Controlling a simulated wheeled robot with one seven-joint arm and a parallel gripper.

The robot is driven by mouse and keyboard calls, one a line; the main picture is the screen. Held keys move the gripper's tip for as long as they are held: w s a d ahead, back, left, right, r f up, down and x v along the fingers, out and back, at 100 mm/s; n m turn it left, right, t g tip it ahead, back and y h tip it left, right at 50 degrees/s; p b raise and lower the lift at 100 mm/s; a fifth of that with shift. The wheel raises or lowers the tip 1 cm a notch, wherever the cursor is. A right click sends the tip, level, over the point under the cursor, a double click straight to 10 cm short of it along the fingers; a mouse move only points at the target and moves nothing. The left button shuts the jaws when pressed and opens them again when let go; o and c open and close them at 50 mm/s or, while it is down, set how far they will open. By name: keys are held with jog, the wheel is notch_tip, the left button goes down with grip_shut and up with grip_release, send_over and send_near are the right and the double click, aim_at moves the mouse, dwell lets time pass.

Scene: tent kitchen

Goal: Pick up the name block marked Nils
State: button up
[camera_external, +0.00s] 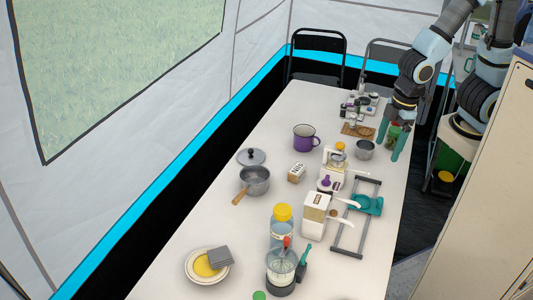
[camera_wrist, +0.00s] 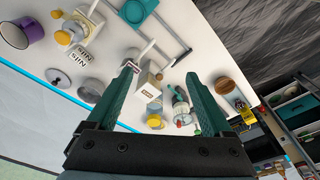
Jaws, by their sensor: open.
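The name block marked Nils (camera_external: 296,173) is a small white block with dark letters and a tan part, on the white table between the purple mug and the saucepan. In the wrist view the Nils block (camera_wrist: 78,55) shows at the left, lettering upside down on two faces. My gripper (camera_external: 388,143) hangs over the far right side of the table, well to the right of the block. Its green fingers are apart with nothing held between them; in the wrist view they (camera_wrist: 160,75) point to the right of the block.
A purple mug (camera_external: 305,138), saucepan (camera_external: 255,182) and its lid (camera_external: 251,156) stand near the block. To its right are a cream appliance (camera_external: 329,183), a white carton (camera_external: 314,215) and a grey rack (camera_external: 348,245). A metal pot (camera_external: 364,150) stands near my gripper. Bare table lies left of the mug.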

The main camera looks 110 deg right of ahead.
notch_tip(320, 180, up, 5)
jog(key=m+t+y+b, duration=0.9)
jog(key=m+b, duration=0.6)
jog(key=m, duration=1.3)
send_over(297, 168)
jog(key=s+d, duration=0.3)
jog(key=h, duration=0.1)
jog(key=shift+t, duration=0.3)
jog(key=f, duration=1)
jog(key=a+f+p, duration=0.1)
jog(key=f, duration=0.9)
jog(key=f+p, duration=0.1)
jog(key=f, duration=0.9)
jog(key=shift+w+a, duration=0.2)
jog(key=shift+f, duration=0.85)
jog(key=p+x, duration=0.1)
jog(key=x, duration=0.4)
jog(key=shift+d+f+p, duration=0.1)
jog(key=shift+f+p, duration=0.05)
jog(key=shift+p, duration=0.25)
